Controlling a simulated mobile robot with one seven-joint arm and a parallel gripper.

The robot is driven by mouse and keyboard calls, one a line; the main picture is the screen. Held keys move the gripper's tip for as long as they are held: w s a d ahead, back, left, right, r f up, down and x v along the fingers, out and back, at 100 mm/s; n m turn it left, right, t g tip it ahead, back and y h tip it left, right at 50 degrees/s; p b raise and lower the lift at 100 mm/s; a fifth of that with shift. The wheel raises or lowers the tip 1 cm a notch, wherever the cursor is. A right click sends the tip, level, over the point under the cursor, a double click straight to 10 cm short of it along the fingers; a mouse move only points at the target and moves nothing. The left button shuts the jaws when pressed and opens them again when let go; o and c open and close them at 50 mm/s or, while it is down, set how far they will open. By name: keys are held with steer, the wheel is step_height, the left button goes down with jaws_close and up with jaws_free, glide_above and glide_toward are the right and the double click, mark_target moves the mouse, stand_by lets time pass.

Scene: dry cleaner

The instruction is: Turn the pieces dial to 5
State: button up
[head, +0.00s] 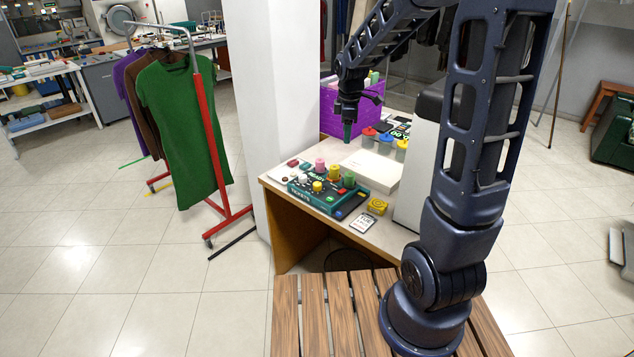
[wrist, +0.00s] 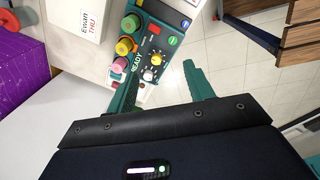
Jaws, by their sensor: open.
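A dark teal ticket device (head: 345,203) with READY lettering sits on the counter in the head view. It has a pink knob (head: 320,164), a yellow knob (head: 334,173) and a green knob (head: 349,180) along the back. A smaller yellow dial (head: 317,186) and white dial (head: 303,178) stand in front. The wrist view also shows the yellow dial (wrist: 157,59) and white dial (wrist: 147,75); I cannot read which is the pieces dial or its setting. My gripper (head: 347,133) is open and empty, above and behind the device, apart from it.
A purple crate (head: 368,105) and several colored-lid jars (head: 385,142) stand behind on the counter (head: 275,182). A yellow tape roll (head: 377,206) and a white card (head: 363,223) lie right of the device. A clothes rack (head: 212,140) is at left.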

mark_target(317, 183)
steer(key=w+a+f+n+g, duration=0.1)
steer(key=w+a+f+n, duration=0.35)
steer(key=f, duration=0.25)
steer(key=w+a+f+n+g, duration=0.1)
steer(key=w+a+f+n, duration=0.3)
steer(key=f, duration=0.3)
steer(key=shift+m, duration=0.25)
steer(key=f, duration=0.7)
steer(key=s+f, duration=0.1)
steer(key=f, duration=0.3)
steer(key=shift+a, duration=0.25)
steer(key=c, duration=1)
steer(key=shift+o, duration=0.2)
